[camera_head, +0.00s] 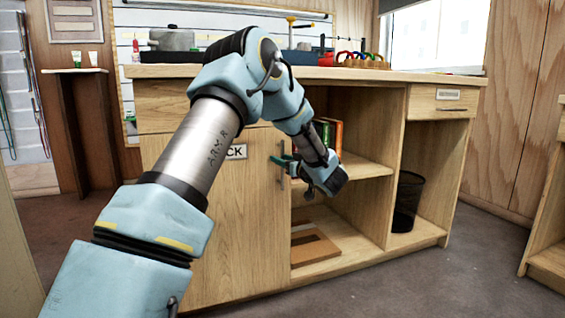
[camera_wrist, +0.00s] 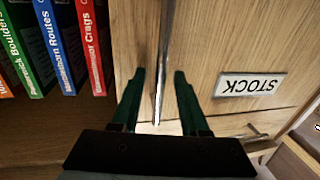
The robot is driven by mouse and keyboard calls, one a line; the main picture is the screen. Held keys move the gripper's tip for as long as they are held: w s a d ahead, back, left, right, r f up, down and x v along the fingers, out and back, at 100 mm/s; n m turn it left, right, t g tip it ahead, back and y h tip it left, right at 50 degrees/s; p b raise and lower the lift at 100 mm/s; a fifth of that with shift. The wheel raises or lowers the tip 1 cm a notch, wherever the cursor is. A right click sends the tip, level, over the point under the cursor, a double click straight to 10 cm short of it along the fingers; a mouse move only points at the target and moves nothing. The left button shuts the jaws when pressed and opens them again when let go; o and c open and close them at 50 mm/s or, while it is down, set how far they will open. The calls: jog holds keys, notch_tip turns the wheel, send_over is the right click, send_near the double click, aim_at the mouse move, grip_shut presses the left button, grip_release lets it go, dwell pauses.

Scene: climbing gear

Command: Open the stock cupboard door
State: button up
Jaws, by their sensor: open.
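The stock cupboard door (camera_head: 235,225) is a light wood panel at the left of the wooden counter, and it looks shut. Its STOCK label (camera_head: 237,152) is partly hidden by my arm; the label appears whole and upside down in the wrist view (camera_wrist: 250,85). The door's metal bar handle (camera_head: 283,168) is near its right edge. My gripper (camera_head: 284,160) is at the handle, with its green fingers open. In the wrist view the handle (camera_wrist: 164,50) runs between the two fingers (camera_wrist: 158,75), with a gap visible on both sides.
Right of the door are open shelves with upright books (camera_head: 330,133) and a flat wooden piece (camera_head: 312,248). A black bin (camera_head: 407,200) stands in the right bay. Gear lies on the countertop (camera_head: 400,75). The floor (camera_head: 420,285) in front is clear.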

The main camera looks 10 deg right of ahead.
grip_shut()
dwell(0.3)
dwell(1.1)
